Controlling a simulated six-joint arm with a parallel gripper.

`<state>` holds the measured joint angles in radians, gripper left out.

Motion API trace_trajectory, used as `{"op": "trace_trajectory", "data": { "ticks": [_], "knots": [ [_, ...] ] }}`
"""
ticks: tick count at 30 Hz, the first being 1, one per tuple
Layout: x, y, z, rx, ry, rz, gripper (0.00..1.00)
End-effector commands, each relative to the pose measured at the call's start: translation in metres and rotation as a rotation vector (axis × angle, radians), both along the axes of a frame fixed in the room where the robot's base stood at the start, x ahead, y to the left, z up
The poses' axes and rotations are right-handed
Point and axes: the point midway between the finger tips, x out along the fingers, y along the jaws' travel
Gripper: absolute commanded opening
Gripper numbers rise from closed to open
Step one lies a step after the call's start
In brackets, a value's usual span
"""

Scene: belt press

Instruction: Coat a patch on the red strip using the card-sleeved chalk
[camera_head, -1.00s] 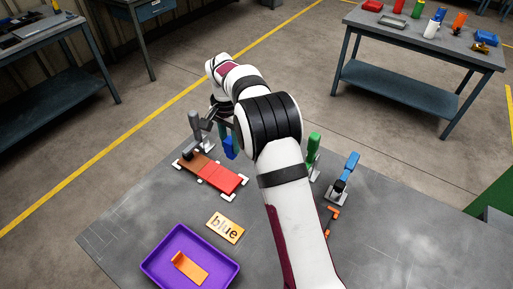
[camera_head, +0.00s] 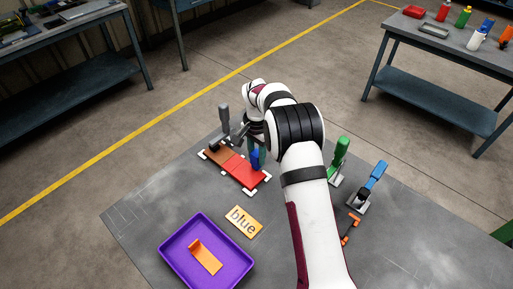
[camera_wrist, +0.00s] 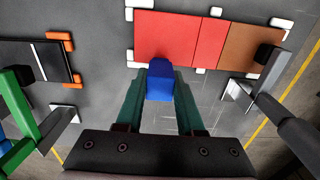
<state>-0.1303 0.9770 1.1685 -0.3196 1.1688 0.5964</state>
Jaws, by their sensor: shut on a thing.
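The red strip (camera_head: 250,177) lies on the grey table, joined to a brown section at its left in the head view. The strip also shows in the wrist view (camera_wrist: 165,38), with a slightly different red section beside the brown one. My gripper (camera_wrist: 161,88) is shut on a blue block (camera_wrist: 160,80), which looks like the chalk piece; I cannot tell chalk from sleeve. The blue block also shows in the head view (camera_head: 257,159), upright at the strip's back edge. Its tip reaches close to the strip's edge in the wrist view; contact is unclear. My arm hides part of the gripper.
White corner pieces (camera_head: 248,191) surround the strip. A grey-handled clamp (camera_head: 224,120) stands at its brown end. A green-handled clamp (camera_head: 338,155) and blue-handled clamp (camera_head: 372,180) stand right.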

Motion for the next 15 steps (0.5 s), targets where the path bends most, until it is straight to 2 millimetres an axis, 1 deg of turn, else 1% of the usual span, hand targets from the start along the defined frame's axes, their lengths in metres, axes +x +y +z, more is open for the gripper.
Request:
{"op": "trace_trajectory", "data": {
  "ticks": [1,15],
  "knots": [
    [-0.002,0.002,-0.005,-0.001,0.001,0.001,0.0],
    [-0.033,0.033,-0.005,-0.001,0.002,0.002,0.0]
  ]
}}
